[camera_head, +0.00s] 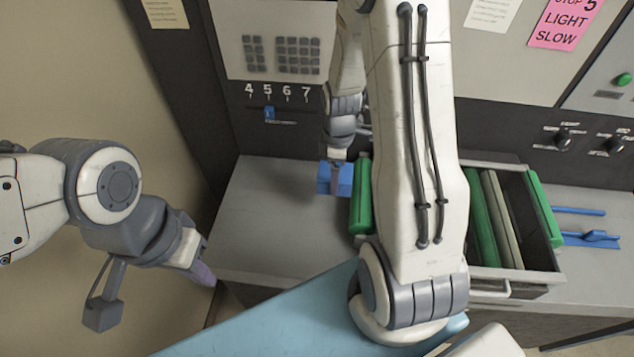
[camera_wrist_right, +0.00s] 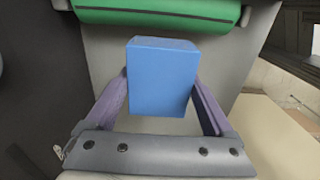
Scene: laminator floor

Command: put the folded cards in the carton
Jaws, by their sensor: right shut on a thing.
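My right gripper (camera_head: 338,182) is over the grey counter. Its purple fingers are shut on the two sides of a plain blue block (camera_wrist_right: 161,78), which also shows in the head view (camera_head: 325,179). I cannot tell from its look whether this block is the folded cards or the carton. Nothing else in view is clearly either one. My left gripper (camera_head: 203,272) is at the lower left, off the counter's front left corner. It is seen from the side, so its opening does not show.
A green roll (camera_head: 359,205) is close right of the block. A grey bin (camera_head: 535,283) holds green and pale bars, partly hidden by my right arm. Blue tools (camera_head: 596,236) lie right of it. The counter (camera_head: 262,215) is clear on the left. A panel (camera_head: 290,125) stands behind.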

